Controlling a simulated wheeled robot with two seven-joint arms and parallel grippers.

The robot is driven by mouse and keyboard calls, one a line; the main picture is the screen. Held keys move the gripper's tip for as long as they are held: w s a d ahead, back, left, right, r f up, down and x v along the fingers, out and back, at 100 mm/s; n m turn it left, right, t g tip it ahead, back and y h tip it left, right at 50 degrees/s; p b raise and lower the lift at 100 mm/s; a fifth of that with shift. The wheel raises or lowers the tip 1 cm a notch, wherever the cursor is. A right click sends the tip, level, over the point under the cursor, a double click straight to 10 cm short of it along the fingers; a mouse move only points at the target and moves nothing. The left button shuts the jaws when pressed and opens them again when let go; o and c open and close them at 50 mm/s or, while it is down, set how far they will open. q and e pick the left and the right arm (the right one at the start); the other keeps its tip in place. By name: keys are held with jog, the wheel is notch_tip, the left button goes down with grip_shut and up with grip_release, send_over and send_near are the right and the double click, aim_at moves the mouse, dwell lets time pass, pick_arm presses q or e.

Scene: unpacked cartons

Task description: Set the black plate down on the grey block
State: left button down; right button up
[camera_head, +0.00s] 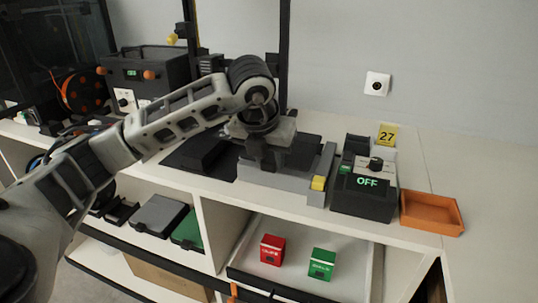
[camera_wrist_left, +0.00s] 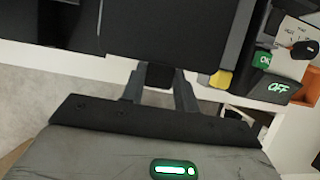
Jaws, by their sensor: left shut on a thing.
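The black plate (camera_wrist_left: 165,30) fills the top middle of the left wrist view. In the head view its dark surface (camera_head: 304,150) shows partly behind my left gripper. My left gripper (camera_head: 264,158) is shut on the plate's near edge; its fingers (camera_wrist_left: 160,82) also show in the left wrist view. The grey block (camera_head: 270,179) is on the white counter below the plate, with a raised grey bar and a yellow piece at its right. The plate looks level over the block; I cannot tell whether they touch. My right gripper is not in view.
A black control box (camera_head: 364,197) with a lit OFF display stands right of the block, beside an orange tray (camera_head: 431,211). A black item (camera_head: 203,152) lies to the left. Red (camera_head: 272,249) and green (camera_head: 321,263) boxes are on the shelf below.

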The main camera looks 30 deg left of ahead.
pick_arm(q)
jog(key=shift+f+b, duration=0.8)
jog(key=shift+f, duration=0.2)
jog(key=c, duration=1)
grip_release()
jog(key=shift+o, duration=0.2)
jog(key=shift+r, duration=0.15)
jog(key=shift+r+p, duration=1.05)
jog(key=shift+r, duration=0.5)
